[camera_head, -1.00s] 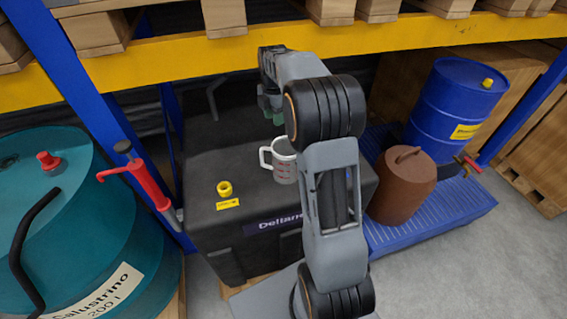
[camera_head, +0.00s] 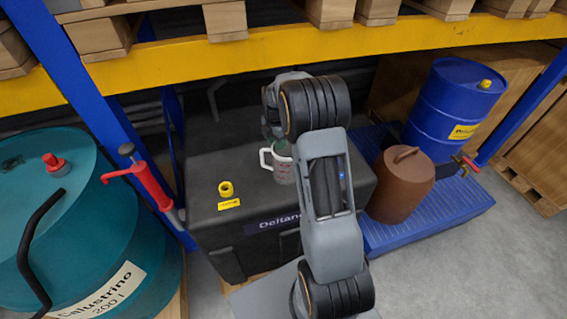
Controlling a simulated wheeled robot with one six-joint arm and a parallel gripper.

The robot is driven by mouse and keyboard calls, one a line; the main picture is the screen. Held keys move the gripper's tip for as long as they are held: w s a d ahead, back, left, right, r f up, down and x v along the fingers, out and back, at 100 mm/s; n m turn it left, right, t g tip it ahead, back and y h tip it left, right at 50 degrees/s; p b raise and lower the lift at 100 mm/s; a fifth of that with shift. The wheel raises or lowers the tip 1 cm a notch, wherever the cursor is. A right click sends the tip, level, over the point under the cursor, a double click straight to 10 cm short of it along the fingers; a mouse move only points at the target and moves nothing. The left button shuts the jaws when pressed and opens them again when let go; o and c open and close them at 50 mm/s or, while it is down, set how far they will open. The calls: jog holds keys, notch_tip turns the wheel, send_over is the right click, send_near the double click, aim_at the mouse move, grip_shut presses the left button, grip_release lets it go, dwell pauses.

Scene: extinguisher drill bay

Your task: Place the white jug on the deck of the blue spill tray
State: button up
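The white jug (camera_head: 284,172) stands on top of the black box marked Deltano (camera_head: 225,180), its handle to the left. It has dark and red marks on its side, and my arm covers its right edge. My gripper (camera_head: 277,147) is at the jug's far rim, reaching down from above. Its fingers are small and partly hidden, so I cannot tell if they are open or shut, or touching the jug. The blue spill tray (camera_head: 445,210) lies on the floor to the right, with a ribbed deck. A brown lidded pot (camera_head: 402,186) and a blue drum (camera_head: 452,107) stand on it.
A yellow shelf beam (camera_head: 300,48) crosses above. The tray's front right deck is bare.

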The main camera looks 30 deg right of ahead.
jog(key=shift+c, duration=0.5)
grip_shut()
